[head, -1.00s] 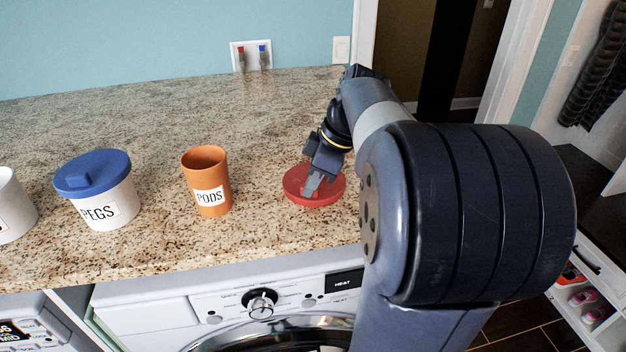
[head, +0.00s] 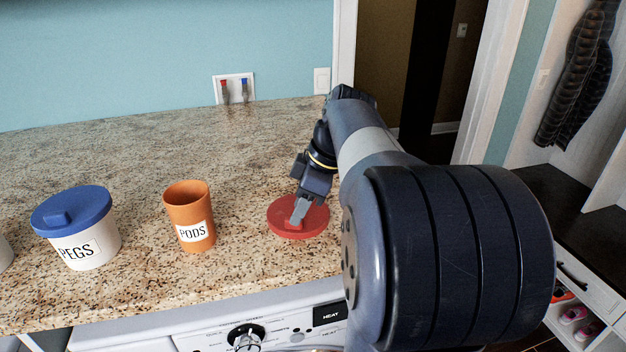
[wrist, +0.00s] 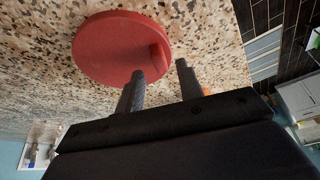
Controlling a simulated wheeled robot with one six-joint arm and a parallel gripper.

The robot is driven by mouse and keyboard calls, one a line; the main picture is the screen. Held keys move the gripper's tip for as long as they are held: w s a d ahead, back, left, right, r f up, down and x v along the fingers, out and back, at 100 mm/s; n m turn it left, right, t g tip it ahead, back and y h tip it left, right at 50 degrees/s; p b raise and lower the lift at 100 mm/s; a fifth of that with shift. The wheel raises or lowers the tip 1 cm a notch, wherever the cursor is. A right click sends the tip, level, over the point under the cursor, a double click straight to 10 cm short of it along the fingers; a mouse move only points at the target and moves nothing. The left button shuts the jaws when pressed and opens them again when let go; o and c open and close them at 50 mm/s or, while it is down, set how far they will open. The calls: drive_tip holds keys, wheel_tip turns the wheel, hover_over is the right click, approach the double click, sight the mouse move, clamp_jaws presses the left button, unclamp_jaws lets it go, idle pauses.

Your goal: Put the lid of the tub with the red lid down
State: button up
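The round red lid (head: 284,224) lies flat on the granite counter, right of the orange cup, with no tub visible under it. It also shows in the wrist view (wrist: 105,50), with its raised red grip bar (wrist: 158,56) near one edge. My gripper (head: 299,213) points down at the lid from above. In the wrist view the two fingers (wrist: 160,70) stand apart, with the grip bar just beyond the gap between their tips. I see no clear contact with the bar. In the head view the near finger hides most of the bar.
An orange PODS cup (head: 189,213) stands left of the lid. Further left is a white PEGS tub (head: 95,248) with a blue lid (head: 72,209), and part of another white container (head: 4,254) at the edge. The counter (head: 150,140) behind them is clear.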

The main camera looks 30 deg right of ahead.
drive_tip(key=v, duration=0.9)
drive_tip(key=shift+r, duration=0.35)
drive_tip(key=shift+s+d, duration=0.1)
drive_tip(key=shift+d, duration=0.05)
drive_tip(key=x, duration=1.1)
drive_tip(key=shift+a+f, duration=0.2)
drive_tip(key=shift+f, duration=0.1)
drive_tip(key=shift+r, duration=1.65)
drive_tip(key=shift+f, duration=0.1)
